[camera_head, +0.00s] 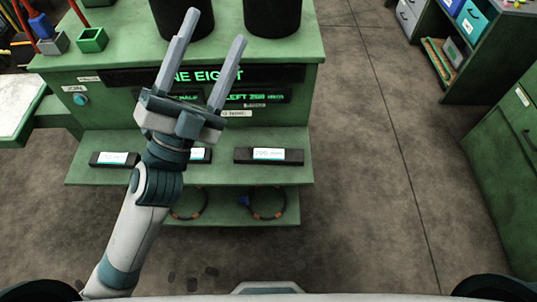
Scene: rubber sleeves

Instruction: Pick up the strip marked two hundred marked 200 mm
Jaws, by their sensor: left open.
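Three black strips with pale labels lie in a row on the green shelf (225,176). The right strip (268,155) is fully in view, and its small label appears to read 200 mm. The left strip (115,159) has a bluish label that I cannot read clearly. The middle strip (205,155) is partly hidden behind my left arm. My left gripper (216,27) is open and empty, its fingers pointing up the picture, above and to the left of the right strip. My right gripper is not in view.
The green bench (300,85) carries two black cylinders (272,15) and a display panel (265,74) with green text, partly covered by my gripper. Rings (266,204) lie on the lower shelf. Green cabinets (510,150) stand at the right. The floor (375,190) between is clear.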

